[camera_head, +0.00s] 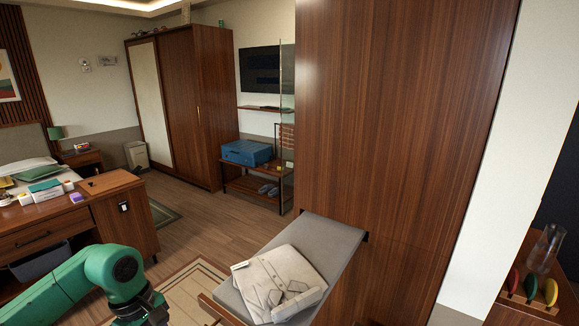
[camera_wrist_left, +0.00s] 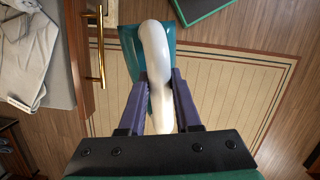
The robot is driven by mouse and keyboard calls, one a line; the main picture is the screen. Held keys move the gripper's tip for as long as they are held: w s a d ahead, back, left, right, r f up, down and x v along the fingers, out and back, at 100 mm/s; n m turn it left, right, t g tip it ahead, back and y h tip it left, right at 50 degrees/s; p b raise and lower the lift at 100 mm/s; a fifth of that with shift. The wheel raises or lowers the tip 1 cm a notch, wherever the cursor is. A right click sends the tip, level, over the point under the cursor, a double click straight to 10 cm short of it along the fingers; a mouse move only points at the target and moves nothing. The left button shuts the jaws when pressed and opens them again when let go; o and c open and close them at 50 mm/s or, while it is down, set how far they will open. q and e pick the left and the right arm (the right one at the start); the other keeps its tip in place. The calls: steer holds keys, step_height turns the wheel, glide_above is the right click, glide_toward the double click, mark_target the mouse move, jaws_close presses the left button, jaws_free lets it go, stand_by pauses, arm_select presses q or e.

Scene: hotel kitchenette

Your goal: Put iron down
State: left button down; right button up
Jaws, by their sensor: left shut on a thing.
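The iron has a teal body (camera_wrist_left: 132,45) and a white curved handle (camera_wrist_left: 155,45) in the left wrist view. My left gripper (camera_wrist_left: 161,78) is shut on the white handle, its two purple fingers on either side. The iron is held in the air over the rug; its underside is hidden. The grey ironing board (camera_head: 342,238) folds out from the wooden cabinet in the head view, with a beige shirt (camera_head: 275,283) lying on it. In the left wrist view, the board (camera_wrist_left: 62,75) is to the left of the iron, apart from it. My right gripper is not in view.
A wooden panel with a brass handle (camera_wrist_left: 98,45) stands between the board and the iron. The tall wooden cabinet (camera_head: 400,130) is behind the board. A striped rug (camera_wrist_left: 225,100) lies below. A wooden desk (camera_head: 110,181) with small items is at left.

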arm_select(q)
steer(key=s+d+f+m+g+y+b, duration=0.1)
steer(key=s+d+f+m+y+b, duration=0.1)
steer(key=s+d+f+m+b, duration=0.2)
steer(key=d+f+m, duration=0.3)
steer(key=f+m, duration=0.4)
steer(key=m, duration=0.2)
steer(key=shift+s+d+g, duration=0.15)
steer(key=shift+d+g, duration=0.15)
steer(key=shift+d, duration=0.05)
steer(key=shift+s+f, duration=0.1)
steer(key=shift+f, duration=0.05)
